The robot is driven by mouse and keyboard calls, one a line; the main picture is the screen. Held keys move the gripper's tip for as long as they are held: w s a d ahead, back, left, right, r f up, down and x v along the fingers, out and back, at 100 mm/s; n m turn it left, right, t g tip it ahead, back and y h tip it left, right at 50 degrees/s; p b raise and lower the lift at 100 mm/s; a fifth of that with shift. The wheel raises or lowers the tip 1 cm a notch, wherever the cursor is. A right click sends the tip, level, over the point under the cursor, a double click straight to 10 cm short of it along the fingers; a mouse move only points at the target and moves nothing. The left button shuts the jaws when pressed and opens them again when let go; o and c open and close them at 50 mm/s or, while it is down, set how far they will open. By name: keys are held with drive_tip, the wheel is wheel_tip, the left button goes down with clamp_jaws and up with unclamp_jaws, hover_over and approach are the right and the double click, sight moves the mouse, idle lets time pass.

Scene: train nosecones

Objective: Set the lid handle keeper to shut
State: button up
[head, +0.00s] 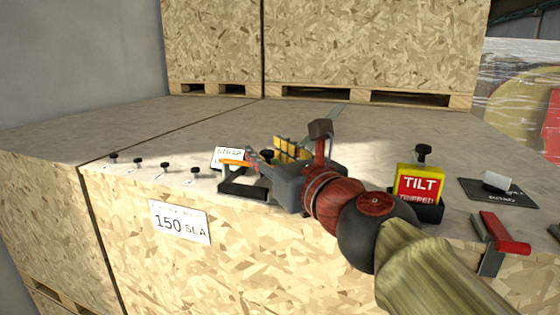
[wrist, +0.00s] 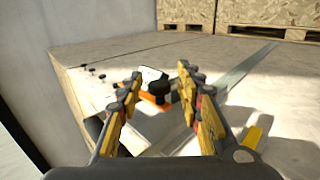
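My gripper (head: 268,155) reaches left over the crate's front edge. In the wrist view its yellow-padded fingers (wrist: 158,78) are apart, with no object clearly held. Ahead of them is an orange piece (wrist: 155,99) with a black knob (wrist: 186,90), near the right finger; contact cannot be told. The orange piece (head: 235,162) also shows in the head view, beside a white card (head: 228,153) reading "STRAP". No part is legibly marked as the lid handle keeper. A red handle (head: 505,234) on a grey bracket stands at the right front edge; whether it belongs to the keeper is unclear.
Several small black knobs (head: 165,166) stand along the left front edge. A yellow and red "TILT TRIPPED" box (head: 419,184) is right of my arm. A black plate (head: 515,194) with a white piece lies farther right. Large crates (head: 375,45) stand behind; the middle top is clear.

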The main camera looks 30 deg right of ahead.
drive_tip(key=s, duration=1.1)
drive_tip(key=shift+s+a, duration=0.15)
drive_tip(key=shift+s, duration=0.15)
